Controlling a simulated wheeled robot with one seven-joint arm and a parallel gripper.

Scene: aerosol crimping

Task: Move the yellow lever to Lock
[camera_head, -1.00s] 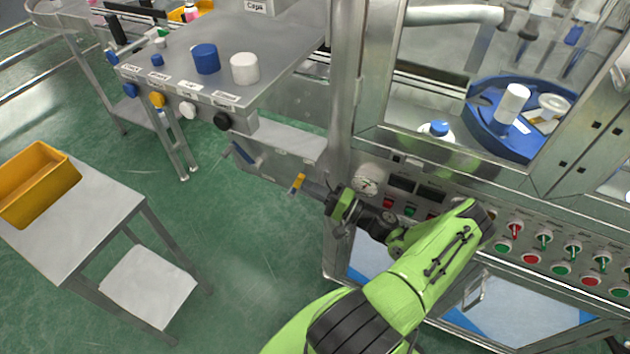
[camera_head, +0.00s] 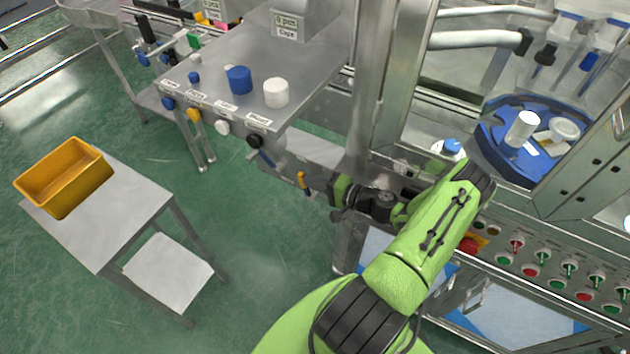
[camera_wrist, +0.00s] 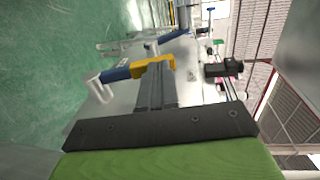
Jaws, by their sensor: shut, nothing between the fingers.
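The yellow lever (camera_head: 303,181) is a small yellow handle at the left side of the machine, below the table with the knobs. In the wrist view its yellow part (camera_wrist: 151,66) is bent, with a blue piece (camera_wrist: 116,74) beside it. My gripper (camera_head: 314,186) reaches to it from the right and is shut, with nothing held. In the wrist view my fingers (camera_wrist: 160,68) overlap the yellow part; they are at or touching it, contact is not certain. No Lock marking can be read.
A blue handle (camera_head: 266,158) lies just left of the lever. The steel table (camera_head: 310,75) with knobs is above it, and the machine's button panel (camera_head: 545,265) is to the right. A small table (camera_head: 105,225) bears a yellow bin (camera_head: 62,190). Green floor is open between.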

